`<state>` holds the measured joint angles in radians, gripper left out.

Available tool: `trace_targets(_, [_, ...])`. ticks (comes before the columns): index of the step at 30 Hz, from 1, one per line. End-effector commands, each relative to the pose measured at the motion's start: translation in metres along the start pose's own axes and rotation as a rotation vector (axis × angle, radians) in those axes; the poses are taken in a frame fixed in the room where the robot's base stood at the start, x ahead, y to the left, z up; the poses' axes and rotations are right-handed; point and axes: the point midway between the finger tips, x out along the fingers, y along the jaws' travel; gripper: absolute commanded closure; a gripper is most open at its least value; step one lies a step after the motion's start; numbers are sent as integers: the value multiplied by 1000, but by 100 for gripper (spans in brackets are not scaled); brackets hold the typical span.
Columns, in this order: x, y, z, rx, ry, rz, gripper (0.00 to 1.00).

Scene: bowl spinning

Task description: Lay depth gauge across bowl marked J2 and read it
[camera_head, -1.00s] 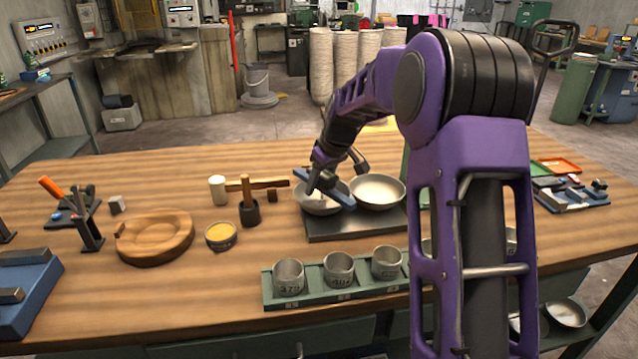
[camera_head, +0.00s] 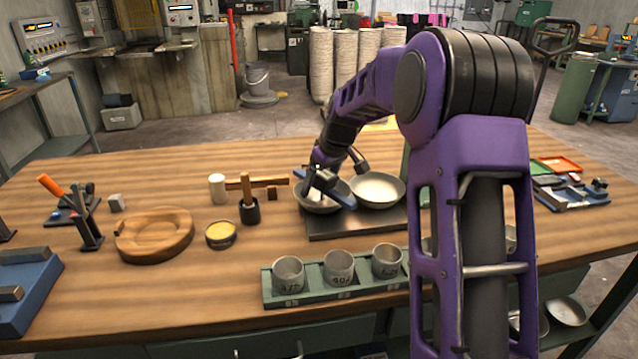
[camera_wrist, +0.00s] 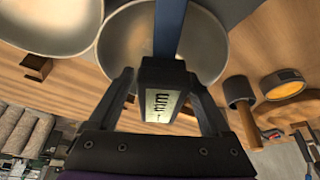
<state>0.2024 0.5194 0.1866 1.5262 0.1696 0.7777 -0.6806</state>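The depth gauge has a blue bar (camera_head: 343,199) and a dark body (camera_wrist: 163,88) with a pale scale window. The bar spans the left metal bowl (camera_head: 315,208) in the head view; whether it rests on the rim is hard to tell. In the wrist view, the same bowl (camera_wrist: 208,45) lies behind the gauge. My gripper (camera_wrist: 162,78) has a finger on each side of the gauge body and appears closed on it. A second bowl (camera_head: 378,188) stands just right. I cannot read a J2 mark on either bowl. The scale has black ticks, but its reading is too small to tell.
Both bowls stand on a dark plate (camera_head: 340,228). In front is a green rack (camera_head: 330,296) with several metal cups. A mallet (camera_head: 249,207), a yellow-topped tin (camera_head: 220,235) and a wooden ring (camera_head: 155,237) stand left. The front left tabletop is mostly clear.

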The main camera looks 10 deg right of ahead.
Motion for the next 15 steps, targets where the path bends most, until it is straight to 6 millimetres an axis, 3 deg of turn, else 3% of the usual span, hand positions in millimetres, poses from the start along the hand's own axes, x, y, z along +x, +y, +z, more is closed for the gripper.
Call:
trace_targets(8, [-4, 0, 0, 0, -1, 0, 18])
trace_targets(11, [-16, 0, 0, 1, 0, 0, 18])
trace_targets(15, [-46, 1, -1, 1, 2, 3, 18])
